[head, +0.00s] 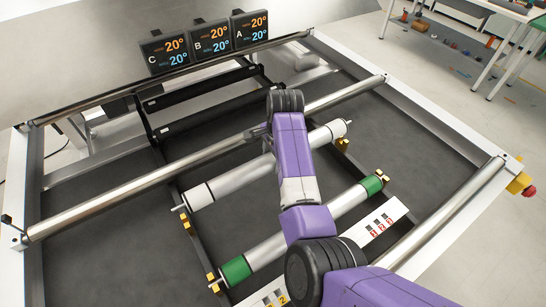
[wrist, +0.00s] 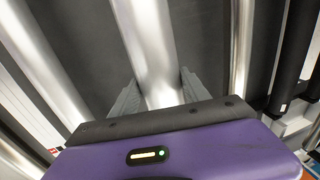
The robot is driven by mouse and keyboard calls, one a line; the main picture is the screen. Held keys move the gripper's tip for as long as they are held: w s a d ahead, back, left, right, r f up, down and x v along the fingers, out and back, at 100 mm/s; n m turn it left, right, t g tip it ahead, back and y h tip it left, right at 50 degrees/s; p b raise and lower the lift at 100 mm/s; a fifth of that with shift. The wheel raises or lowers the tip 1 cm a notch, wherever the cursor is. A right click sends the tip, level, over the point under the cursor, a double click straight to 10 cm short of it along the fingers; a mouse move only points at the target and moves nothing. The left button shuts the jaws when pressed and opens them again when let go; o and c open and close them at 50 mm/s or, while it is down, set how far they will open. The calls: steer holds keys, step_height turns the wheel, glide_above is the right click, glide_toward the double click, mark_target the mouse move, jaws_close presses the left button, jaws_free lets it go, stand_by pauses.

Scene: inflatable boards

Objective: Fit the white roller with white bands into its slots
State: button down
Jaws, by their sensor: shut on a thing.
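The white roller with white bands (head: 232,182) lies diagonally across the middle of the dark bed in the head view. Thin dark lines mark off its white ends. My gripper (wrist: 158,92) is shut on the roller's middle (wrist: 148,40), one grey finger on each side, in the wrist view. My purple arm hides the grip in the head view. The roller's left pin shows just beyond a gold slot bracket (head: 186,223), and its right end just beyond another gold bracket (head: 343,144). Both ends look apart from the brackets; the height is unclear.
A green-banded roller (head: 265,251) lies nearer, between its own gold brackets. Long silver bars (head: 120,200) cross the frame behind and in front. Black crossbars (head: 205,120) and displays C, B, A (head: 205,42) stand at the back. Numbered white plates (head: 376,224) lie near the front.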

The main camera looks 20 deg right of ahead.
steer(key=shift+f+b, duration=1.45)
steer(key=shift+f, duration=1.2)
steer(key=shift+f+b, duration=0.55)
steer(key=shift+f, duration=1.35)
stand_by(0.9)
steer(key=c, duration=0.5)
jaws_free()
steer(key=shift+o, duration=0.2)
steer(key=shift+s+f, duration=0.1)
steer(key=shift+f, duration=0.05)
steer(key=shift+s+d+r, duration=0.1)
steer(key=shift+s+r, duration=0.1)
steer(key=shift+r, duration=1.1)
steer(key=shift+s+r, duration=0.25)
steer(key=shift+r, duration=1.05)
steer(key=shift+s+d+r, duration=0.1)
steer(key=shift+s+r, duration=0.1)
steer(key=shift+r, duration=1.1)
